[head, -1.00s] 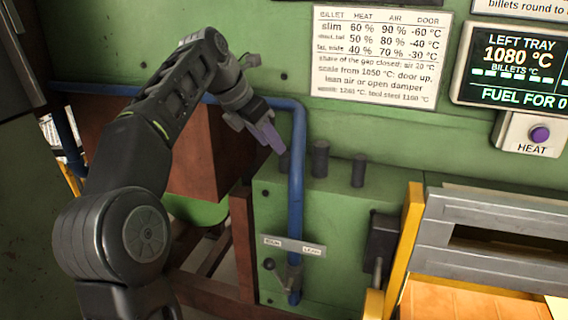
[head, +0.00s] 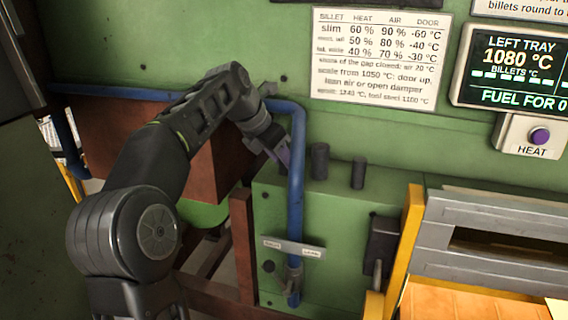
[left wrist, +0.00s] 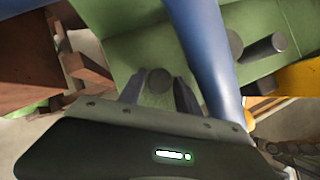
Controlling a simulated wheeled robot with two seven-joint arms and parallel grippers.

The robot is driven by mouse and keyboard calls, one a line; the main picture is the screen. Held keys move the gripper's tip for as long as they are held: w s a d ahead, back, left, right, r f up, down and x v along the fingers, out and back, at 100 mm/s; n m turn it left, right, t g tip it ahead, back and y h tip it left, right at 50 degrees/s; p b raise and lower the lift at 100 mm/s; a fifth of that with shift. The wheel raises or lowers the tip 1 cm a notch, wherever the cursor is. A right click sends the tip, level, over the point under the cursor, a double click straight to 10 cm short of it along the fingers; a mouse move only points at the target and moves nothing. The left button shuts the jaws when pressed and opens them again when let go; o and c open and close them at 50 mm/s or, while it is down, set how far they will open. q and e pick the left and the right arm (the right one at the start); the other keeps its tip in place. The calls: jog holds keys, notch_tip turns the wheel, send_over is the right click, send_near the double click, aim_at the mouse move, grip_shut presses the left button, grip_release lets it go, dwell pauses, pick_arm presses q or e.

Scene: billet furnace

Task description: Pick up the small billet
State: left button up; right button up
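Dark upright cylindrical billets stand on the green ledge: one (head: 319,161) and a shorter-looking one (head: 358,173) are right of the blue pipe in the head view. A third billet (left wrist: 158,80) shows its round top in the left wrist view, between my left gripper's fingers (left wrist: 160,76). I cannot tell whether the fingers touch it, but they are apart. In the head view my left gripper (head: 284,158) points down beside the pipe and hides this billet. My right gripper is not in view.
The blue pipe (head: 297,190) rises close to the right of my left gripper. A brown block (head: 215,160) is behind my left arm. A furnace door with a yellow frame (head: 406,230) is at the right. A lever plate (head: 294,247) is below the ledge.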

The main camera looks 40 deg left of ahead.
pick_arm(q)
jog(key=shift+w+f, duration=0.25)
jog(key=shift+f, duration=0.05)
jog(key=shift+s, duration=0.15)
jog(key=shift+c, duration=0.2)
grip_shut()
jog(key=shift+r, duration=0.1)
dwell(0.4)
